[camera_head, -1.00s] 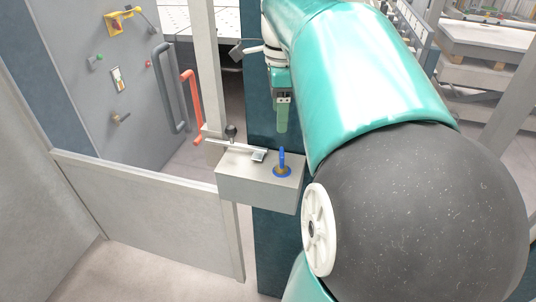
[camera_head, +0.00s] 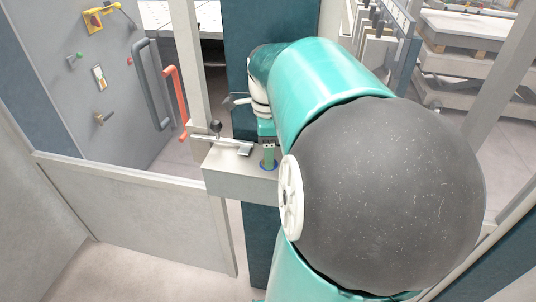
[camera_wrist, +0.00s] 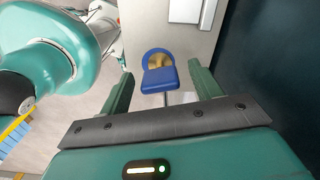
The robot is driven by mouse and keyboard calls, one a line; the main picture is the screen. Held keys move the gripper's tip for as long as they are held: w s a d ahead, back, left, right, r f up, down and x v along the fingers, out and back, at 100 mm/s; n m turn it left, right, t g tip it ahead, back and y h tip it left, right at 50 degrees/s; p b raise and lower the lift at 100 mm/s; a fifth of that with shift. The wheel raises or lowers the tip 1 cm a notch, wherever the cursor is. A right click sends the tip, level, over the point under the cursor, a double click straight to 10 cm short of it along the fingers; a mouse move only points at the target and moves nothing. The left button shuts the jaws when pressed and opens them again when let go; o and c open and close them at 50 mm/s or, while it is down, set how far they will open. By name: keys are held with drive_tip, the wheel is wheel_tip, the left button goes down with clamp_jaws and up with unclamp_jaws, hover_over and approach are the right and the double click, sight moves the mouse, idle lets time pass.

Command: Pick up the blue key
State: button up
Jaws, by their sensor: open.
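The blue key (camera_wrist: 159,79) stands in a brass-coloured lock with a blue ring on the grey box. In the wrist view it lies between the two green fingers of my gripper (camera_wrist: 160,84), which are apart, with a gap on each side of the key. In the head view my gripper (camera_head: 268,156) is at the lock on top of the box. There it hides most of the key, and only part of the blue ring (camera_head: 268,167) shows below the finger.
The grey box (camera_head: 236,183) carries a metal latch bar with a black knob (camera_head: 216,127) left of the key. A pale post (camera_head: 191,70) and an orange handle (camera_head: 176,100) stand further left. A dark blue column (camera_wrist: 265,70) is close on the right in the wrist view.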

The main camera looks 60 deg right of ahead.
drive_tip(key=shift+f, duration=0.55)
drive_tip(key=shift+c, duration=0.2)
drive_tip(key=c, duration=1)
drive_tip(key=shift+c, duration=0.2)
drive_tip(key=shift+r, duration=0.15)
drive_tip(key=shift+r, duration=0.65)
drive_tip(key=s+a+r, duration=0.8)
drive_tip(key=a+r, duration=0.3)
drive_tip(key=shift+s+r, duration=0.25)
drive_tip(key=shift+s, duration=0.1)
